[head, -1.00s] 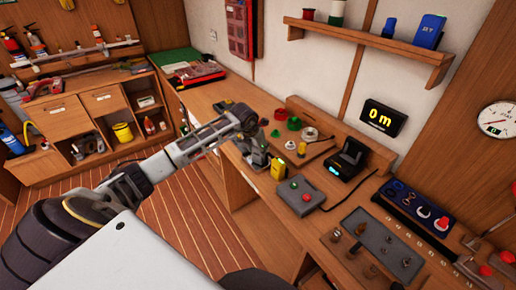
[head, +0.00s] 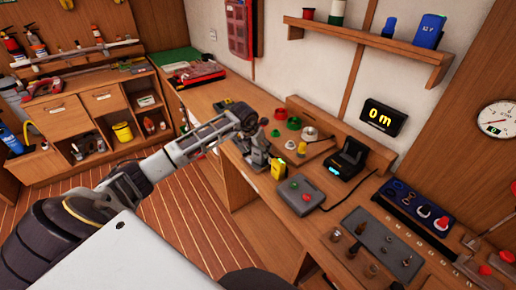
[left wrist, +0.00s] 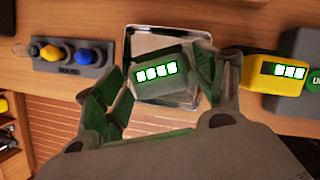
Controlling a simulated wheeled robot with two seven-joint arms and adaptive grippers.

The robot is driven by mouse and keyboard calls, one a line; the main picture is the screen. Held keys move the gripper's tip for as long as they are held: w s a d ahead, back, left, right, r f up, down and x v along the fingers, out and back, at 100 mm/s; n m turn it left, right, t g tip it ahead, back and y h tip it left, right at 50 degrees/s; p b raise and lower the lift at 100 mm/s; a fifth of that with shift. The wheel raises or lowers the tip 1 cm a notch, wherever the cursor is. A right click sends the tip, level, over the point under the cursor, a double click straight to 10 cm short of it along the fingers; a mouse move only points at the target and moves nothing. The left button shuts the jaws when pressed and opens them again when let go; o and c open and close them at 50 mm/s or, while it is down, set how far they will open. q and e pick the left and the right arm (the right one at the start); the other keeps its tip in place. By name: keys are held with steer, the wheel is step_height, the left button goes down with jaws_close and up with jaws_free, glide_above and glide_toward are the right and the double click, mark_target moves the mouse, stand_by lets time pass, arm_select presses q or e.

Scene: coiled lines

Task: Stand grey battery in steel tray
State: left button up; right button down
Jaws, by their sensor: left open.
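The grey battery (left wrist: 160,74), with a row of lit green bars on it, shows in the left wrist view within the outline of the shiny steel tray (left wrist: 143,38). My left gripper (left wrist: 168,88) is open, with one finger on each side of the battery. Whether the fingers touch it, and whether its base rests on the tray floor, I cannot tell. In the head view my left gripper (head: 258,163) is low at the bench edge and hides the grey battery. My right gripper is not in view.
A yellow battery (left wrist: 275,73) stands close to the right of the tray; it also shows in the head view (head: 278,168). A grey plate with blue and yellow knobs (left wrist: 72,55) lies left of it. A grey box with red and green buttons (head: 301,195) stands nearby.

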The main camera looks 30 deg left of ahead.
arm_select(q)
steer(key=b+v, duration=0.1)
steer(key=v, duration=1)
steer(key=shift+r+b, duration=0.35)
steer(key=shift+s, duration=0.15)
